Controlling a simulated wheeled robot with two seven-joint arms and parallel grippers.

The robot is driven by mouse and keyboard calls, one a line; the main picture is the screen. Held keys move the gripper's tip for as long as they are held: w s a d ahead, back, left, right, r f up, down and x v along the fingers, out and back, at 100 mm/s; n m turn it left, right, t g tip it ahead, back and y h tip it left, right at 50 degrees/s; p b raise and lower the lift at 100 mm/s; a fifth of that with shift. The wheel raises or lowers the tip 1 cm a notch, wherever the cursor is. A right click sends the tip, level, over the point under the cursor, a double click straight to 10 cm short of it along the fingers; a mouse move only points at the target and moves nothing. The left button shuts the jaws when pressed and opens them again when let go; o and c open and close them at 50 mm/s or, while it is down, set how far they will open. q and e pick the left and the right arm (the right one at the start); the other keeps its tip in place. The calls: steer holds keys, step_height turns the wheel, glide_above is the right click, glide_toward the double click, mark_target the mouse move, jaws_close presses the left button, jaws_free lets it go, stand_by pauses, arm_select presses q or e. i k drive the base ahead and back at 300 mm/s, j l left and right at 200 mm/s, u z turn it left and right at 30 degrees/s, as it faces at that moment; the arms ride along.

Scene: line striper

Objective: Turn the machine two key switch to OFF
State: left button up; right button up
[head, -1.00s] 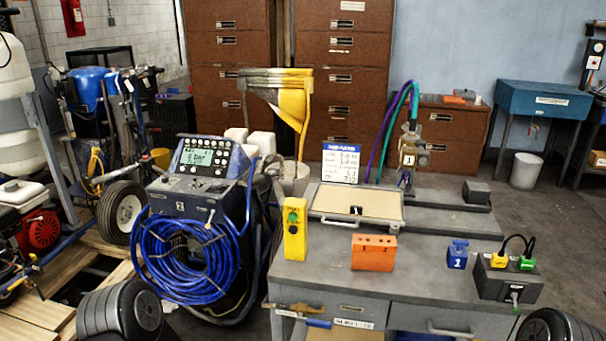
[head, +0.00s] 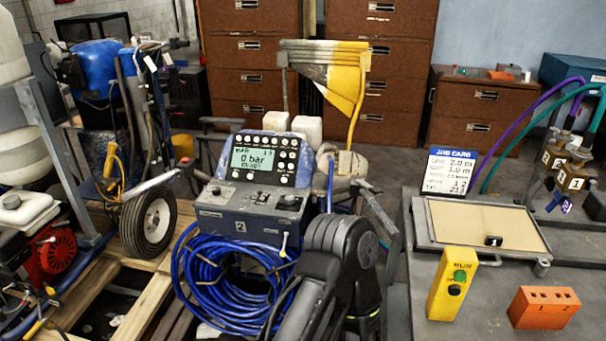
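Machine two is the blue-grey unit with a "2" on its front panel (head: 240,226), left of centre. Small knobs and switches sit on the sloped top below the display, including a dark knob (head: 289,200) at the right. A small pale lever-like part (head: 284,242) hangs at the front's right side. I cannot tell which is the key switch or how it is set. A dark arm of mine rises in front of the machine's lower right. Neither gripper's fingers show.
A blue hose coil (head: 215,285) hangs on the machine's front. A grey bench (head: 405,300) at right holds a yellow button box (head: 452,284), an orange block (head: 543,307) and a job card (head: 450,172). A wheeled machine (head: 152,222) stands on wooden pallets at left.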

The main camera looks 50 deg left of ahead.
mark_target(289, 199)
steer(key=k+j, duration=0.1)
steer(key=j, duration=2)
steer(key=i+z, duration=0.05)
